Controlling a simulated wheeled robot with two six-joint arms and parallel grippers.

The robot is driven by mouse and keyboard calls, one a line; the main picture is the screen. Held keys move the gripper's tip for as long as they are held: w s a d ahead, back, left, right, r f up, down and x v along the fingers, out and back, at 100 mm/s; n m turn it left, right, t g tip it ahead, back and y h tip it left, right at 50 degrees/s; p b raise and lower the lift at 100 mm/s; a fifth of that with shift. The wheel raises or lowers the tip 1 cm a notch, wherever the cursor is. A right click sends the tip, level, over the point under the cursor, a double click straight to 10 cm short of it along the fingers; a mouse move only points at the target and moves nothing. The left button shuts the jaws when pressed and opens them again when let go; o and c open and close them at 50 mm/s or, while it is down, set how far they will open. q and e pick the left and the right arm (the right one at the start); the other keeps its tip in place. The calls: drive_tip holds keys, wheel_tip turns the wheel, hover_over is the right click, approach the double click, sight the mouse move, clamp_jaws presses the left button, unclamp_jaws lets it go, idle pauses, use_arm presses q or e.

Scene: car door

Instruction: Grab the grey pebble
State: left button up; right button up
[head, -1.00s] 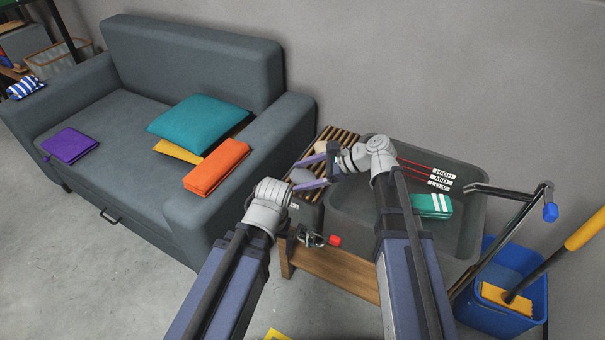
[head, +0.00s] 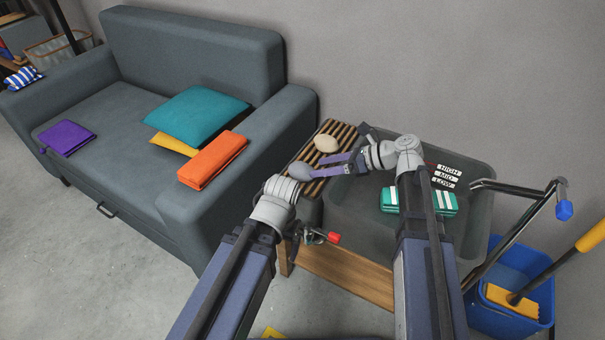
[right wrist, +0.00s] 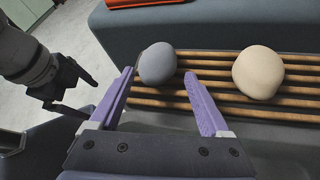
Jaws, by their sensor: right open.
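The grey pebble (head: 301,172) lies on the slatted wooden rack (head: 341,130), near the rack's front left part. It also shows in the right wrist view (right wrist: 158,63). My right gripper (head: 318,166) is open, with its purple fingers reaching left toward the pebble. In the right wrist view the pebble sits just ahead of the fingertips (right wrist: 160,78), closer to the left finger, and nothing is gripped. A beige pebble (head: 327,143) lies on the same rack behind it, to its right in the right wrist view (right wrist: 258,72).
A grey tub (head: 470,215) holding a green striped bundle (head: 420,201) adjoins the rack. A red-tipped valve (head: 333,237) sticks out at the front. The sofa (head: 190,55) stands left. A blue bucket (head: 515,310) stands right.

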sight(312, 168)
drive_tip(key=shift+b+x, duration=1.1)
drive_tip(key=shift+x, duration=1.55)
drive_tip(key=shift+r, duration=0.1)
clamp_jaws()
